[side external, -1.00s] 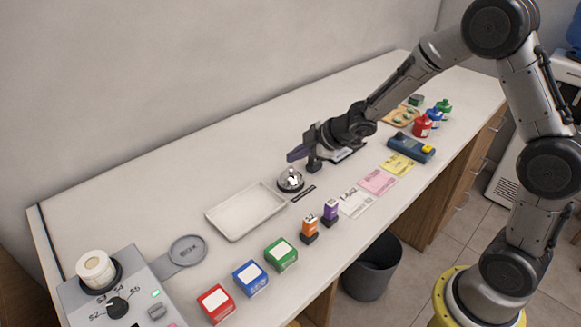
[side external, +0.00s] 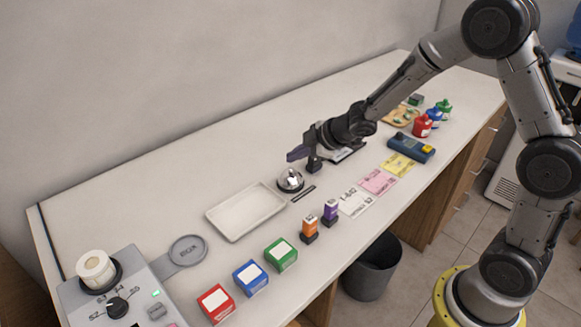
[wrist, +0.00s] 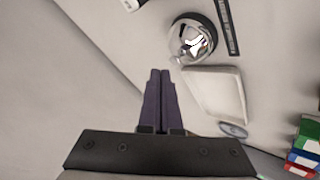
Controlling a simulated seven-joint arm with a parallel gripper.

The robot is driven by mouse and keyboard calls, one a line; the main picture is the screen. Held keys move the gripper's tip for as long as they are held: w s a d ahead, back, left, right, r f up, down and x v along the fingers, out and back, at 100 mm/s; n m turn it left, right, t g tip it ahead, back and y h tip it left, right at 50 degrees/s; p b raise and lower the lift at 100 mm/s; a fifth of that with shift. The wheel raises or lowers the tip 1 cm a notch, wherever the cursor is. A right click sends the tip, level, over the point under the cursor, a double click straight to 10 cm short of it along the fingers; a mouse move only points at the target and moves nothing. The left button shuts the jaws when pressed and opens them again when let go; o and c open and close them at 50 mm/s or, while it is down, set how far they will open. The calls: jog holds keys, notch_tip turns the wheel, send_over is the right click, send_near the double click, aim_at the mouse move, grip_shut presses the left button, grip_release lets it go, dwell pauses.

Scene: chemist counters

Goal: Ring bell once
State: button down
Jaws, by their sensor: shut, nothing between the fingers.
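The silver dome bell (side external: 290,179) on a dark base stands on the white counter, near the middle. In the wrist view the bell (wrist: 188,40) is just beyond and slightly right of the fingertips. My gripper (side external: 291,155) is shut and empty, with purple fingers. It is close to the bell, seemingly above the counter. In the wrist view the two fingers (wrist: 160,72) lie together. A gap shows between the fingertips and the bell; I cannot tell their exact height.
A white tray (side external: 222,226) lies left of the bell. A dark strip (side external: 304,194) lies in front of it. Red (side external: 216,304), blue (side external: 251,279) and green boxes (side external: 281,255) line the front edge. Orange (side external: 309,228) and purple stampers (side external: 330,212) stand nearby. The counter behind the tray is clear.

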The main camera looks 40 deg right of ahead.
jog(key=shift+f, duration=0.15)
dwell(0.4)
jog(key=shift+f, duration=0.25)
jog(key=shift+f, duration=0.5)
dwell(0.7)
jog(key=shift+r, duration=0.9)
jog(key=shift+r, duration=0.15)
jog(key=shift+r, duration=2.35)
jog(key=shift+r, duration=0.1)
